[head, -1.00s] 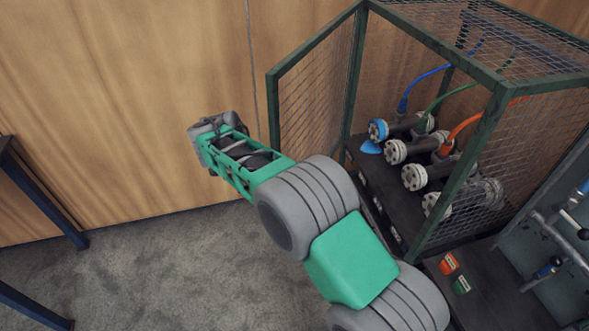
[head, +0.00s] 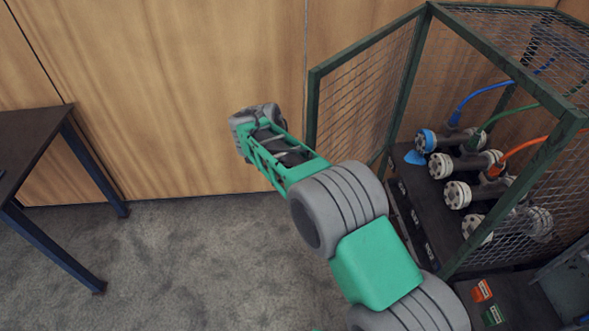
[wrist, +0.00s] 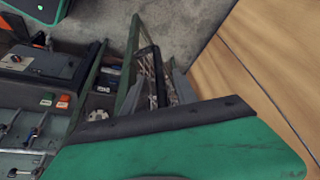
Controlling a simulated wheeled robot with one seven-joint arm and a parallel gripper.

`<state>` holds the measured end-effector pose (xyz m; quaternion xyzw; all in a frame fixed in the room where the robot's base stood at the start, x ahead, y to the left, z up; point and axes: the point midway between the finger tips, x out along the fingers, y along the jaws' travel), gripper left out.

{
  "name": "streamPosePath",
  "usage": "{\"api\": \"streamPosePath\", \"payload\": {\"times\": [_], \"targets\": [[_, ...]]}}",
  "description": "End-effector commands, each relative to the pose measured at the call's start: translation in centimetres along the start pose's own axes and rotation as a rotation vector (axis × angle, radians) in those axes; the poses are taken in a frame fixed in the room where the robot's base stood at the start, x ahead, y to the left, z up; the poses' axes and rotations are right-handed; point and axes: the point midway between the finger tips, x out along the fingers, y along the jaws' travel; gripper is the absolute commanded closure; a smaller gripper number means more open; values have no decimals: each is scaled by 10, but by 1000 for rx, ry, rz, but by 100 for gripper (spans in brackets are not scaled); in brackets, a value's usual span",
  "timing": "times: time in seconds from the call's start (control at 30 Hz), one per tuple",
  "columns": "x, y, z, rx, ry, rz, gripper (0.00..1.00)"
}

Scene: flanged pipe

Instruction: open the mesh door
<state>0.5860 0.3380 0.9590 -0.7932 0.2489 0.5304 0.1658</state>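The mesh door (head: 362,98) is a green-framed wire panel. In the head view it stands swung out to the left from the cage's far-left post, leaving the front of the cage uncovered. My gripper (head: 250,122) is at the end of my green and grey arm, left of the door's free edge and apart from it in the picture. Its fingertips are hidden in the head view.
The green cage (head: 500,52) holds several flanged pipe ends (head: 458,194) with blue, green and orange hoses. A dark table (head: 32,140) stands at the left. The wooden wall (head: 180,90) is close behind my gripper. Carpet between table and cage is clear.

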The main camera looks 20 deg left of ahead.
Motion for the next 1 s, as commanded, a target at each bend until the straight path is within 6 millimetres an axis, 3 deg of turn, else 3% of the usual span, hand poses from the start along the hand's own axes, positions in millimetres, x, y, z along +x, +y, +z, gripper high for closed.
{"api": "streamPosePath", "payload": {"times": [0.27, 0.6, 0.9, 1.0], "targets": [[-11, -2, 1, -2, 1, -4, 66], [-73, -1, 1, -2, 0, -1, 66], [-79, 0, 1, -1, 0, -1, 66], [-79, 0, 1, -1, 0, -1, 74]]}}
